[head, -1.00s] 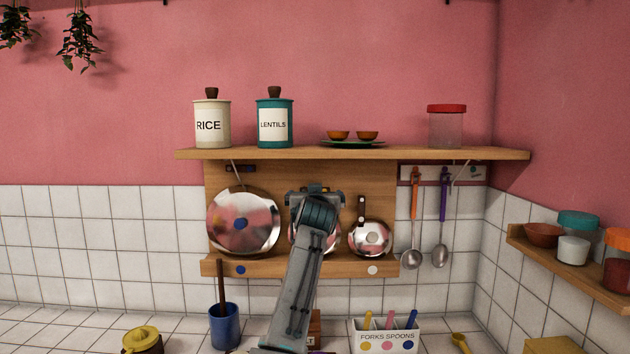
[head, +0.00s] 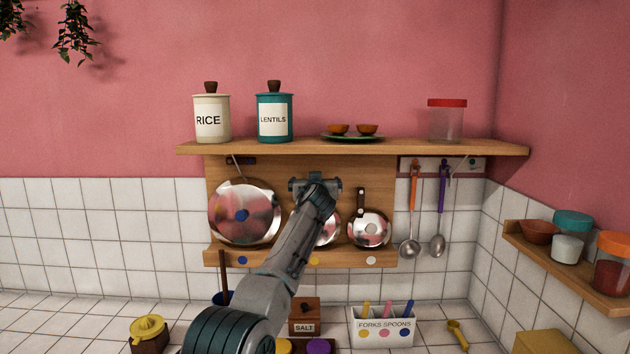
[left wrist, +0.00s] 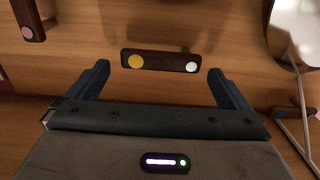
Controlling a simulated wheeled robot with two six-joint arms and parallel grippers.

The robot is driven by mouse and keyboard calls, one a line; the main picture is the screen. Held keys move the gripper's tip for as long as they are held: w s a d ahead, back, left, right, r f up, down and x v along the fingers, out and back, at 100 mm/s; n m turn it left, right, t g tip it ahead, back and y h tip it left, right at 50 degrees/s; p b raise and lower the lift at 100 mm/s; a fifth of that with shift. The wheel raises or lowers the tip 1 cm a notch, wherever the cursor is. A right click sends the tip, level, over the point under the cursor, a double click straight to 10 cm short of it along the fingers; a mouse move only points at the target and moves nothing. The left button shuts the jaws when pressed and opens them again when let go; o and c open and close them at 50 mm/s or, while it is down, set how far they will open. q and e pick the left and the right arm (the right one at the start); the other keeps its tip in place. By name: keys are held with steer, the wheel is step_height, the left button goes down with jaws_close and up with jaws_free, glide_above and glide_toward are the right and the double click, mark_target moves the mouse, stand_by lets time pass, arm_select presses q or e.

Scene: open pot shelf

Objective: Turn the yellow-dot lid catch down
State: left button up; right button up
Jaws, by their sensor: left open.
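The yellow-dot lid catch (left wrist: 161,61) is a short dark bar on the wooden board, with a yellow dot at one end and a white dot at the other. It lies level in the left wrist view. My left gripper (left wrist: 158,70) is open, with one finger beyond each end of the bar and no visible grip on it. In the head view my left gripper (head: 315,185) is up at the board and hides the catch. The middle lid (head: 328,232) hangs below, partly covered by my arm. My right gripper is not in view.
A large lid (head: 243,212) hangs to the left and a small lid (head: 369,229) to the right, under an upright catch (head: 361,202). The shelf (head: 350,148) with jars juts out above. A salt box (head: 304,317) and cutlery box (head: 384,326) stand below.

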arm_select(q)
steer(key=shift+w, duration=0.2)
stand_by(0.3)
steer(key=c, duration=1.4)
steer(key=shift+o, duration=0.2)
steer(key=shift+f, duration=0.1)
steer(key=shift+f+m+b, duration=0.25)
steer(key=shift+f+m, duration=0.05)
steer(key=shift+m, duration=0.85)
steer(key=shift+f+m+b, duration=0.2)
steer(key=shift+f+m, duration=0.1)
steer(key=shift+m, duration=0.8)
steer(key=shift+f+m+b, duration=0.25)
steer(key=shift+f+m, duration=0.05)
steer(key=shift+m, duration=0.85)
